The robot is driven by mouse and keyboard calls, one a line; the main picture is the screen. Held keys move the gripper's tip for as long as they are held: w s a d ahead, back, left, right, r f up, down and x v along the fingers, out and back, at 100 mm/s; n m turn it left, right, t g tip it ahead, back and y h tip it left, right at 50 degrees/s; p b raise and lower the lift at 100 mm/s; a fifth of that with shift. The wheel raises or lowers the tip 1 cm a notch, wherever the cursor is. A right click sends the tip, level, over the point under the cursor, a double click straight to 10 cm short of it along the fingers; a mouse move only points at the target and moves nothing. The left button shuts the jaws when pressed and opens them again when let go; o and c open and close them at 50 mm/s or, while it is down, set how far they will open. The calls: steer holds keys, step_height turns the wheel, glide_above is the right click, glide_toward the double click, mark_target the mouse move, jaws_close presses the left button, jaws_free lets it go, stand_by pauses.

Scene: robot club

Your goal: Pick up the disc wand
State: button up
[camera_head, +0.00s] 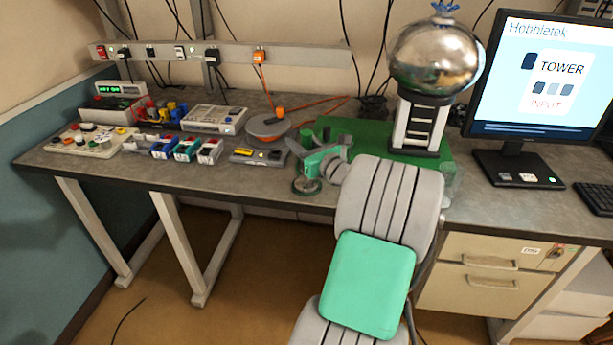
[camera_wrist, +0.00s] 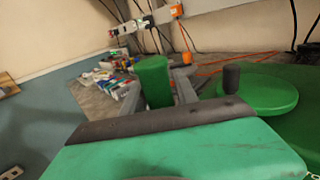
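A small round disc with a dark rim (camera_head: 307,187) shows near the table's front edge, just below my gripper (camera_head: 312,160). It may be the disc wand, but I cannot tell for sure. My green and grey gripper reaches left, low over the table. In the wrist view, two grey bars stand apart at my gripper (camera_wrist: 160,95), with a green block (camera_wrist: 153,82) between them. I cannot tell whether that block is part of my gripper or something in its grasp. My own green casing fills the bottom of that view and hides what lies below.
A silver sphere machine (camera_head: 436,56) stands on a green base (camera_head: 340,128) behind my arm. A green disc with a dark knob (camera_wrist: 258,92) shows at the wrist view's right. A grey reel with an orange knob (camera_head: 268,126) and several small devices (camera_head: 172,147) crowd the left.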

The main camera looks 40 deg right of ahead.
jaws_close()
stand_by(1.0)
